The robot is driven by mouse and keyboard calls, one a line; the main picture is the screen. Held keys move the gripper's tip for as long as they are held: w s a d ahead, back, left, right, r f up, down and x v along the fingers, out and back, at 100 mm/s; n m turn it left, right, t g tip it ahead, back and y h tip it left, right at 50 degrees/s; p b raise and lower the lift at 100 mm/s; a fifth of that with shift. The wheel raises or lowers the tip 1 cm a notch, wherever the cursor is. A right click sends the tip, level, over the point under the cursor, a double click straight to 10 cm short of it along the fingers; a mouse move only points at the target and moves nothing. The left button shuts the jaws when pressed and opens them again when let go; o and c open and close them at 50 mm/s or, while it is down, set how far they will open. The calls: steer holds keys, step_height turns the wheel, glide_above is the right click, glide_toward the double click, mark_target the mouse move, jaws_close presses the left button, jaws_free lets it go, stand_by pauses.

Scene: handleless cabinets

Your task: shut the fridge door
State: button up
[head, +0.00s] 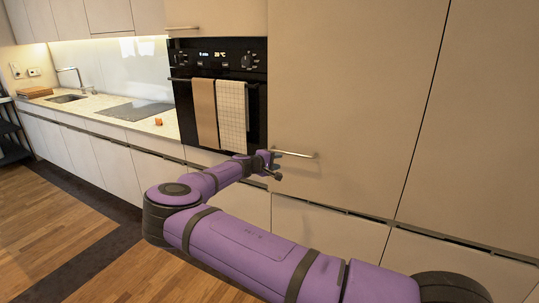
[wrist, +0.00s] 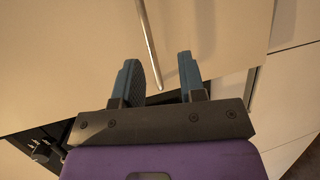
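The fridge door appears to be the tall beige panel (head: 350,90) right of the oven, with a metal bar handle (head: 300,154) low on its left. It looks flush or nearly flush in the head view; I cannot tell if it is fully shut. My gripper (head: 279,164) is at the handle's left end. In the wrist view, the two blue fingers of my gripper (wrist: 158,75) are apart. The end of the handle (wrist: 151,45) shows between them in the picture, with no clear contact.
A black oven (head: 215,60) with two hanging towels (head: 218,110) stands just left of the panel. Lower cabinets (head: 330,228) run below the panel. A counter (head: 110,108) with a sink extends left. The wooden floor (head: 60,230) at left is clear.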

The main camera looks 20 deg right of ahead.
mark_target(291, 154)
steer(key=shift+n, duration=0.3)
steer(key=x, duration=0.3)
steer(key=r+x, duration=0.1)
steer(key=x, duration=0.2)
steer(key=w+x, duration=0.1)
steer(key=x, duration=0.2)
steer(key=shift+w+d+r, duration=0.15)
steer(key=shift+d+r, duration=0.15)
steer(key=shift+d, duration=0.1)
jaws_close()
